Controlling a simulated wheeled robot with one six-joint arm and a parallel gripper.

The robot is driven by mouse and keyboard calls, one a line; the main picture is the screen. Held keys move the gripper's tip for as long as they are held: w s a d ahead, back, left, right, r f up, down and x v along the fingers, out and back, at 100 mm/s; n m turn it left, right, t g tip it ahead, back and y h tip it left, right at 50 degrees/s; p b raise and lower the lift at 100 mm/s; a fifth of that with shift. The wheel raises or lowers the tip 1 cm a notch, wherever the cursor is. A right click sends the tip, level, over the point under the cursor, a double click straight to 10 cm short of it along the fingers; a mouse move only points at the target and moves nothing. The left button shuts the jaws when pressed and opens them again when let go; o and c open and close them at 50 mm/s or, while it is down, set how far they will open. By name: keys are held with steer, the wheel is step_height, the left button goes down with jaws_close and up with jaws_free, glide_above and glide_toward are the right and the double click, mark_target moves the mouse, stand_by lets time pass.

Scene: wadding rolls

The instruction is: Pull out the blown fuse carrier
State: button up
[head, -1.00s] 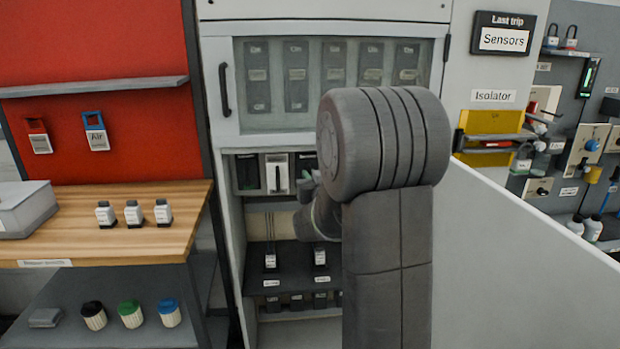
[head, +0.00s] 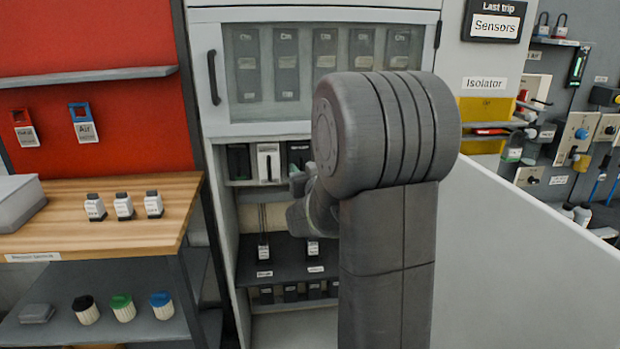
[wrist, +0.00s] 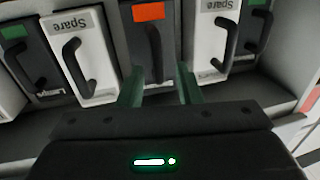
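In the wrist view a dark fuse carrier with an orange flag (wrist: 150,13) and a black handle stands in the middle of the row. White carriers marked Spare (wrist: 80,50) (wrist: 214,38) flank it, with green-flagged dark carriers (wrist: 37,62) (wrist: 255,25) beyond them. My gripper (wrist: 160,80) is open, its two fingers apart near the lower end of the orange-flagged carrier's handle; I cannot tell whether they touch it. In the head view my gripper (head: 298,182) is at the carrier row, mostly hidden by my arm.
A glazed cabinet door (head: 318,129) is above the carrier row. A dark shelf (head: 285,252) lies below it. A wooden bench (head: 110,230) with several small labelled items stands left. A pale panel (head: 525,240) rises at right.

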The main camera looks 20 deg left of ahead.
steer(key=v, duration=1.3)
steer(key=shift+b, duration=0.3)
steer(key=shift+s+d, duration=0.1)
steer(key=x, duration=1.4)
steer(key=shift+p, duration=0.35)
steer(key=shift+w, duration=0.3)
